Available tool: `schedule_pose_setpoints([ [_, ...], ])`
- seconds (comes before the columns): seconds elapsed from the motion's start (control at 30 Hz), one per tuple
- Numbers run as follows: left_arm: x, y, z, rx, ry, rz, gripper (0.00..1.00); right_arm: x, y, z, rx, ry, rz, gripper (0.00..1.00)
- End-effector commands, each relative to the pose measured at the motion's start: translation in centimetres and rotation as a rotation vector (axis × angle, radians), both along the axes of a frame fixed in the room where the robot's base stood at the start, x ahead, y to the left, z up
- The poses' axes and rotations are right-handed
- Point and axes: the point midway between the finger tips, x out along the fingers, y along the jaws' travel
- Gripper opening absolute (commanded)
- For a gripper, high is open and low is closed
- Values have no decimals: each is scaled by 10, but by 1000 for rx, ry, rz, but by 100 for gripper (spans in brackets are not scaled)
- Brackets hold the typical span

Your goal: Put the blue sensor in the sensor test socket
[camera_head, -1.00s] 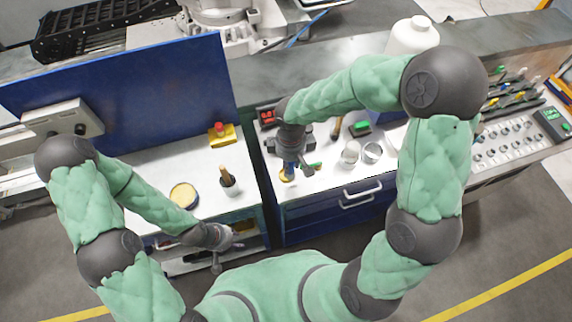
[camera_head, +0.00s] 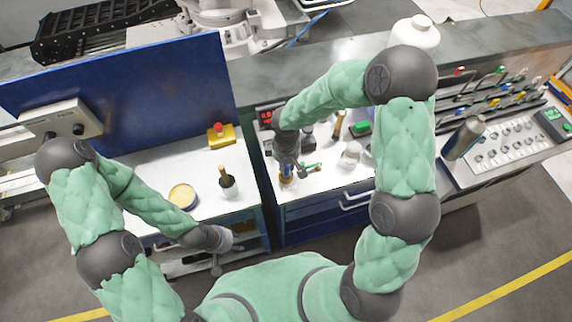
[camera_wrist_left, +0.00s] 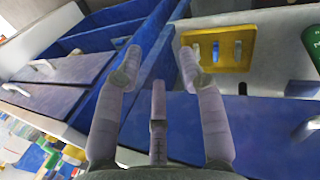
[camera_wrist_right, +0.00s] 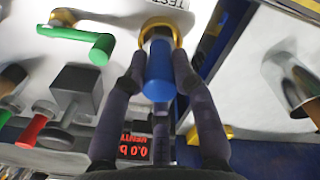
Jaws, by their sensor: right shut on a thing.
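The blue sensor (camera_wrist_right: 158,78) is between the fingers of my right gripper (camera_wrist_right: 158,65), which is shut on it. Its grey end points at the brass ring of the test socket (camera_wrist_right: 176,36), beside a white label reading TEST. The end overlaps the ring in the right wrist view; I cannot tell how far it is inside. In the head view my right gripper (camera_head: 289,168) is over the socket and mostly hides the sensor. My left gripper (camera_wrist_left: 160,65) is open and empty, low by the left cabinet's front.
A green-handled part (camera_wrist_right: 76,36), a grey block (camera_wrist_right: 76,90) and a red-ended part (camera_wrist_right: 32,130) lie near the socket. A metal cup (camera_wrist_right: 290,82) is on the other side. A red-button yellow box (camera_head: 221,136) and a cup holding a brown handle (camera_head: 227,180) stand on the left bench.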

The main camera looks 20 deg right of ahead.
Motion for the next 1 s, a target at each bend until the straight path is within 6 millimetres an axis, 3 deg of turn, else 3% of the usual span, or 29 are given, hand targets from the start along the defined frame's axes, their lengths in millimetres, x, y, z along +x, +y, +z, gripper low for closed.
schedule_pose_setpoints([
  [0.2,0,0,-6,0,0,0,40,0,0,-6,0,0,0,0],
  [0.23,0,0,-5,0,0,0,40,0,0,-5,0,0,0,33],
  [0.3,0,0,-5,0,0,0,40,0,0,-5,0,0,0,52],
  [0.77,0,0,1,0,0,0,40,0,0,1,0,0,0,52],
  [1.0,0,0,9,0,0,0,40,1,0,44,-1,-5,0,52],
])
